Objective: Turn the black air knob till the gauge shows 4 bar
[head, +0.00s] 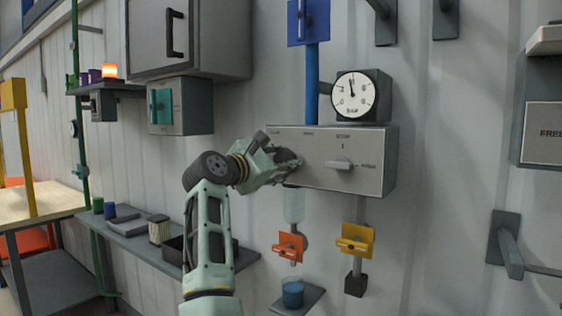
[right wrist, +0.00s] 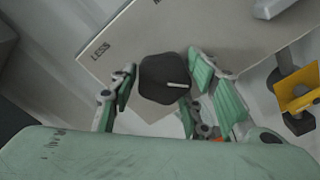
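The black air knob (right wrist: 163,80), with a white line on its face, shows in the right wrist view. It stands on the pale panel box (right wrist: 108,72), near the word LESS. My right gripper (right wrist: 164,72) is around it, one finger on each side, with a narrow gap on the left; contact on the right is unclear. In the head view my right gripper (head: 288,160) is at the left part of the panel box (head: 375,148) and hides the knob. The round white gauge (head: 354,96) has its needle almost straight up, slightly left; its numbers are too small to read surely. My left gripper is out of view.
A grey selector handle (head: 340,164) sits on the same panel, right of my gripper. Orange (head: 290,246) and yellow (head: 355,240) valve handles hang below. A blue pipe (head: 312,85) runs above. A grey shelf (head: 135,238) with small items is at lower left.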

